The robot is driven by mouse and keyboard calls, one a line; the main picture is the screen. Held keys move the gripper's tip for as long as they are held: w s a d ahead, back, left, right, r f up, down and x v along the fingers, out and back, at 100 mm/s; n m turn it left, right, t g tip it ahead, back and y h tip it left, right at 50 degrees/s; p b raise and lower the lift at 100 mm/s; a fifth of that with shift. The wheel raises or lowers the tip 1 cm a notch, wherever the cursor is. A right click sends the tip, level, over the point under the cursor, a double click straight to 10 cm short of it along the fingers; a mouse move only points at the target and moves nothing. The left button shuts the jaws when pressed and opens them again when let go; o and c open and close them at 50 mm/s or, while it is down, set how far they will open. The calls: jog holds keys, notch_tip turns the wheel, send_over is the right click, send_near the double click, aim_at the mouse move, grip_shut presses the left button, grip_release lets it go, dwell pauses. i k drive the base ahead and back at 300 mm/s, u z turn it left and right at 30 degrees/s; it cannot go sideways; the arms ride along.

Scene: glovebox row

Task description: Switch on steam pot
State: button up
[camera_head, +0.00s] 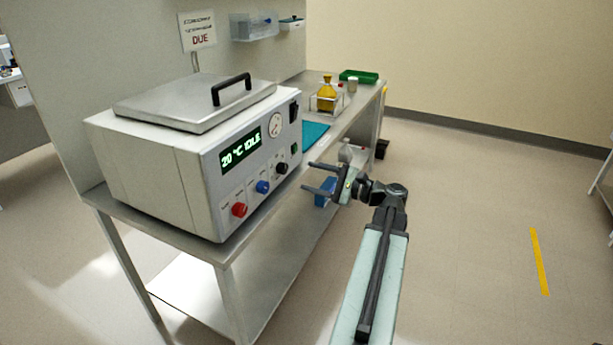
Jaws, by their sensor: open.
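The steam pot (140,165) is a white and grey box with a metal lid (190,103) and a black lid handle (231,88). Its lit display (241,151) reads "20 °C IDLE". The front panel has a red knob (239,209), a blue knob (263,187), a black knob (281,168), a round gauge (275,125) and a dark switch (294,111). A small green part (294,150) sits at the panel's right edge. My gripper (306,177) is open and empty, in front of the panel's right end, pointing left. It appears apart from the panel.
The pot stands on a metal bench (215,251). A blue box (325,191) sits on the lower shelf.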

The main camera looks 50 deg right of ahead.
aim_at(295, 110)
jog(key=k, duration=1)
